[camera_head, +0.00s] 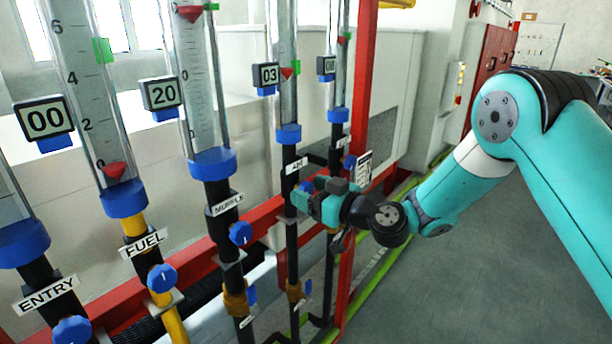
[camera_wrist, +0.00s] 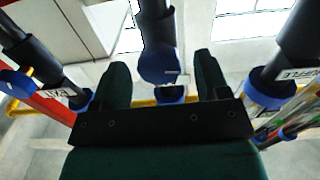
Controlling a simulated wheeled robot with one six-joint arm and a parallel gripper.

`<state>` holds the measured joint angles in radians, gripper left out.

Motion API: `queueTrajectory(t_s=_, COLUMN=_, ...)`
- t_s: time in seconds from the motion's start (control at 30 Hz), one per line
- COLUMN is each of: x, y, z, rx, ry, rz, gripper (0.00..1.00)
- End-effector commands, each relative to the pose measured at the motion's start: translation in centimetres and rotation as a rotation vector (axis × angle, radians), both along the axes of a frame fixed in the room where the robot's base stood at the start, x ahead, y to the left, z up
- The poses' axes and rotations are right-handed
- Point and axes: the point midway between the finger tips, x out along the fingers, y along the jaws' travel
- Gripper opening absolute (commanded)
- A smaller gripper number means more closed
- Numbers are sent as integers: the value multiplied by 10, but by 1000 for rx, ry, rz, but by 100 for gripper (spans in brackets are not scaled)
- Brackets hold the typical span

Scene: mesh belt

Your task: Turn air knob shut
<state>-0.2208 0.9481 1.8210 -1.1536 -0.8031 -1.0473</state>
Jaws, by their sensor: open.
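The air knob is a round blue knob (camera_wrist: 160,65) with a short pale line on its face. In the wrist view it sits between the two fingers of my gripper (camera_wrist: 161,60), with a gap on each side. In the head view my gripper (camera_head: 312,192) is at the air pipe, just below its label (camera_head: 296,166), and covers most of the knob (camera_head: 305,187). My gripper is open. The display beside the air tube (camera_head: 266,75) reads 03, and a red float (camera_head: 288,73) shows in that tube.
Fuel knob (camera_head: 161,278), muffle knob (camera_head: 241,233) and entry knob (camera_head: 72,330) are on pipes to the left. The exit knob (camera_head: 349,161) is close behind my gripper on the right. A red post (camera_head: 361,100) stands nearby. The floor (camera_head: 450,280) at right is clear.

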Motion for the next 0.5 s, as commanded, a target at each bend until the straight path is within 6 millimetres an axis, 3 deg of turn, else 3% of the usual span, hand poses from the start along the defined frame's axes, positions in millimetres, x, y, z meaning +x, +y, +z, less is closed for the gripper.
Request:
queueTrajectory(t_s=0.13, x=7, y=10, z=1, rx=0, ry=0, rz=0, gripper=68)
queueTrajectory(t_s=0.43, x=9, y=11, z=-1, rx=0, ry=0, rz=-1, gripper=68)
queueTrajectory(t_s=0.47, x=9, y=11, z=-1, rx=0, ry=0, rz=-1, gripper=66)
queueTrajectory(t_s=0.5, x=9, y=11, z=-1, rx=0, ry=0, rz=-1, gripper=57)
